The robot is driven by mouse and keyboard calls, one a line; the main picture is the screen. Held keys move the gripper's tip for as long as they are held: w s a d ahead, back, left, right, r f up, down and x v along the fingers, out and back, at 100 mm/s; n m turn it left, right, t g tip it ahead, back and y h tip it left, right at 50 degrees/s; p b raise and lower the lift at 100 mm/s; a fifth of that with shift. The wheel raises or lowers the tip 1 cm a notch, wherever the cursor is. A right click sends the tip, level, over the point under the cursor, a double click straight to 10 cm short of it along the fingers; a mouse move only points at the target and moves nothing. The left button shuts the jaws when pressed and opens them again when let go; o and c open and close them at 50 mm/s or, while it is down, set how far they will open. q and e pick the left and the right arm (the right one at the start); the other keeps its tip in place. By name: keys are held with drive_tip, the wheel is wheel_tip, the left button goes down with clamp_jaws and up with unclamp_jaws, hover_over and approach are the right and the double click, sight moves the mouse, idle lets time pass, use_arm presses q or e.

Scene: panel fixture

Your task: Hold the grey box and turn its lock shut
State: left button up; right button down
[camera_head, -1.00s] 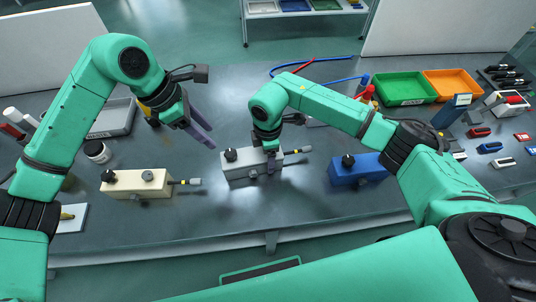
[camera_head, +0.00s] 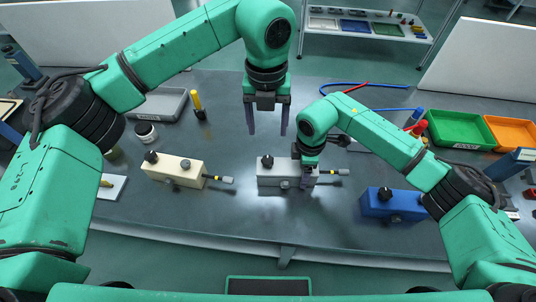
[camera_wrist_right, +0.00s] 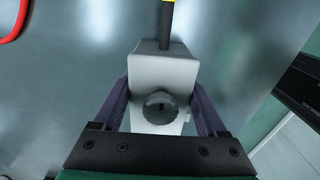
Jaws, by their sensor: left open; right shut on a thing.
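The grey box (camera_head: 272,179) sits on the table in the middle, with a dark knob (camera_head: 267,161) on its top left and a yellow-and-black rod (camera_head: 328,172) at its right end. My right gripper (camera_head: 306,176) is shut on the right part of the box. In the right wrist view the box (camera_wrist_right: 163,68) lies between the two purple fingers, and a round slotted dark knob (camera_wrist_right: 160,107) faces the camera. My left gripper (camera_head: 267,132) is open and empty, fingers pointing down, above and behind the grey box in the picture.
A cream box (camera_head: 172,171) stands to the left and a blue box (camera_head: 385,206) to the right. Green (camera_head: 460,130) and orange (camera_head: 512,132) trays are at the right. A grey tray (camera_head: 160,104), yellow-handled tool (camera_head: 197,102) and jar (camera_head: 145,133) are at the left.

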sight(267, 159)
use_arm(q)
drive_tip(key=shift+n, duration=0.3)
wheel_tip(267, 159, down, 12)
clamp_jaws()
